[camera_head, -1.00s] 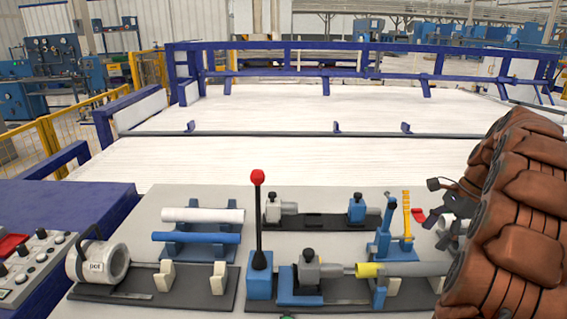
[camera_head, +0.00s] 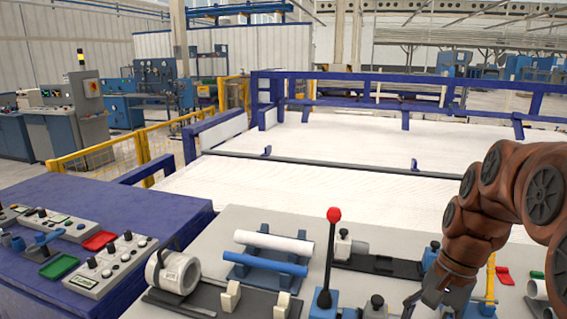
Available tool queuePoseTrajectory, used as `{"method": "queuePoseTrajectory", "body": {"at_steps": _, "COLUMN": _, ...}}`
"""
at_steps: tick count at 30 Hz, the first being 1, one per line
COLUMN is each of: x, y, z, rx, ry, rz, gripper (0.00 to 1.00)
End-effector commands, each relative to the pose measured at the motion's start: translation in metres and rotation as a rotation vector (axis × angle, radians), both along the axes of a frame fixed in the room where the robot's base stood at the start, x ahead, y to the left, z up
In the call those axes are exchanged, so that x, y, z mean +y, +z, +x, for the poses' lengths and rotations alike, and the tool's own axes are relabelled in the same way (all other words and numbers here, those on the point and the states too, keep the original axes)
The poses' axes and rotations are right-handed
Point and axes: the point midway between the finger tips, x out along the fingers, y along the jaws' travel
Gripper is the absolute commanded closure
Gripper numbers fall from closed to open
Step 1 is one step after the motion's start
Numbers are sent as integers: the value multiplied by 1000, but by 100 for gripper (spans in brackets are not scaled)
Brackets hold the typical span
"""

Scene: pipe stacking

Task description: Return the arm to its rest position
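My brown jointed arm comes in from the right edge and bends down over the right part of the grey work table (camera_head: 215,228). My gripper (camera_head: 424,303) is a small dark shape at its lower end, near the bottom edge. Its fingers are too small and partly cut off to tell open from shut, and I see no pipe in it. A white pipe (camera_head: 273,242) and a blue pipe (camera_head: 265,262) lie side by side on a blue rack (camera_head: 237,271), to the left of my gripper.
A red-knobbed lever (camera_head: 333,214) stands between rack and gripper. A white ring-shaped fixture (camera_head: 178,272) sits at the table's left. Control boxes (camera_head: 112,262) rest on a blue bench (camera_head: 110,205) at left. Beyond, a white bed (camera_head: 330,180) with blue rails is clear.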

Motion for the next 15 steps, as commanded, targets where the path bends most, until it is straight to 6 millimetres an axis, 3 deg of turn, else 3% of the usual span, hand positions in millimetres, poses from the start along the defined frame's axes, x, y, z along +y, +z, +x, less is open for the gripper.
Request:
{"method": "queuePoseTrajectory", "body": {"at_steps": 6, "x": 49, "y": -5, "z": -49, "rx": -19, "ry": 276, "rz": -34, "gripper": 30}}
{"method": "queuePoseTrajectory", "body": {"at_steps": 15, "x": 85, "y": -23, "z": -122, "rx": -41, "ry": 644, "rz": -75, "gripper": 30}}
